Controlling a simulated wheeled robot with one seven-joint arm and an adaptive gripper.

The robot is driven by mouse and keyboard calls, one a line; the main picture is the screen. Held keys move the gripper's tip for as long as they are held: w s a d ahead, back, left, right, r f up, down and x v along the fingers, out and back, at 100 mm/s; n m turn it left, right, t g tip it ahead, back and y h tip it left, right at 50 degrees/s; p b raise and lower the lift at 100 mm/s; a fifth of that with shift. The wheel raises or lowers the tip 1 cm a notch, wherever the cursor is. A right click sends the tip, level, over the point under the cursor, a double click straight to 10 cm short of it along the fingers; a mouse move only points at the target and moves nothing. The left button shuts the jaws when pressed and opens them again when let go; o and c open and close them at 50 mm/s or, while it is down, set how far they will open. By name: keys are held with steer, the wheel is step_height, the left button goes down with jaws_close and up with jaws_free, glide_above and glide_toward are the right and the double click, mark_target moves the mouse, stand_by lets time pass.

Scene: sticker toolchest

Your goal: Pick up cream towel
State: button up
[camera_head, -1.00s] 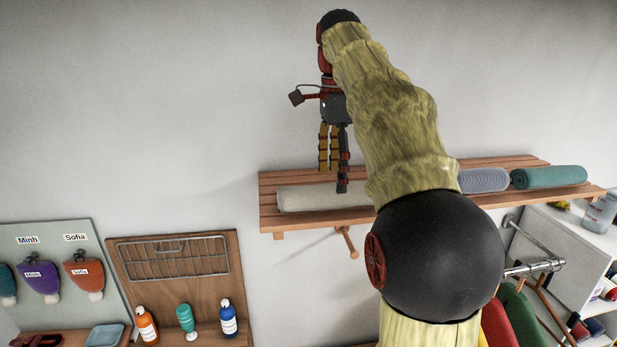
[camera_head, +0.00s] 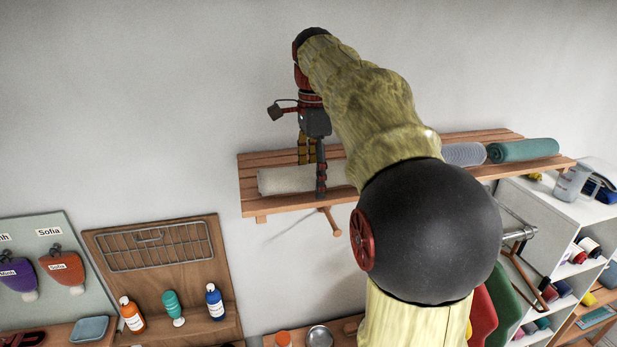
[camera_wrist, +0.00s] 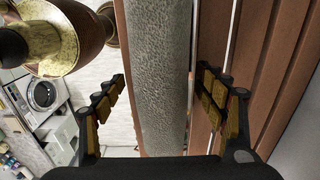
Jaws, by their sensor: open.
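The cream towel (camera_head: 285,179) is a rolled, pale cylinder lying on the left part of a wooden slatted wall shelf (camera_head: 249,189). My arm hides its right end in the head view. My gripper (camera_head: 313,178) points down over the towel, with its fingers at the roll's height. In the wrist view the towel (camera_wrist: 160,70) runs lengthwise between the two spread fingers of my gripper (camera_wrist: 168,90), looking grey in shade. The fingers stand one on each side of it, with visible gaps. The gripper is open and holds nothing.
A grey-blue rolled towel (camera_head: 463,154) and a green rolled towel (camera_head: 524,150) lie farther right on the same shelf. A wooden peg (camera_head: 330,222) sticks out below the shelf. The wall stands close behind, and a white cabinet (camera_head: 550,207) is at right.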

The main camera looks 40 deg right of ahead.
steer(key=c, duration=1.4)
